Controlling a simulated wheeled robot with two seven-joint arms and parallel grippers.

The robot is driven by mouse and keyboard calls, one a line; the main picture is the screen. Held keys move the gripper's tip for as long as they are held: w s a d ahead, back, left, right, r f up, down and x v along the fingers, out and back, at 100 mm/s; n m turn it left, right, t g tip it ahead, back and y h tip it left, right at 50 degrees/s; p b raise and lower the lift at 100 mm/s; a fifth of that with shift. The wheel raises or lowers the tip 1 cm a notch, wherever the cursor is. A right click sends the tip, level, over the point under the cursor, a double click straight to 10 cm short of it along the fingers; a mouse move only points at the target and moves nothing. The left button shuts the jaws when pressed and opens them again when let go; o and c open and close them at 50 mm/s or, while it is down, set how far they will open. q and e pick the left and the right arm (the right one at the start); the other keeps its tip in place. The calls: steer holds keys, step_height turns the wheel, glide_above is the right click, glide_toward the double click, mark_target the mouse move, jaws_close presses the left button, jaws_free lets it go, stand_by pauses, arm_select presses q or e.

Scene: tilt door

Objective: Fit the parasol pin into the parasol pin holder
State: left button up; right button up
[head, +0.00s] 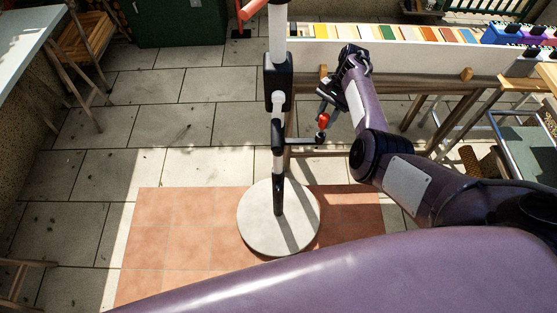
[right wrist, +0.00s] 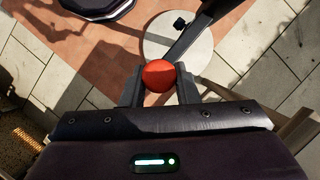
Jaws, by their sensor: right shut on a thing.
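The parasol pin shows as a round red knob (head: 323,120), and it also shows in the right wrist view (right wrist: 159,75). My right gripper (right wrist: 159,88) is shut on this knob, with one finger on each side. In the head view my right gripper (head: 326,108) is right of the parasol pole (head: 278,165). The pin holder seems to be the black bracket (head: 300,140) reaching right from the pole, just below the knob. The pin's shaft is hidden, so I cannot tell whether it touches the holder. My left gripper is not in view.
The pole stands on a round pale base (head: 258,222) over terracotta tiles (head: 170,235). A wooden bench (head: 400,110) with a row of colored items is behind my right arm. A white table (head: 22,35) is at the left. The paved floor left of the pole is clear.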

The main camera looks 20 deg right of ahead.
mark_target(324, 125)
stand_by(0.3)
steer(key=shift+p, duration=0.7)
stand_by(1.5)
steer(key=shift+f+b, duration=1.6)
steer(key=shift+f, duration=0.35)
steer(key=o, duration=1)
steer(key=shift+o, duration=0.2)
steer(key=b+v, duration=0.1)
steer(key=v, duration=0.6)
steer(key=shift+r, duration=0.4)
steer(key=shift+w+d, duration=0.1)
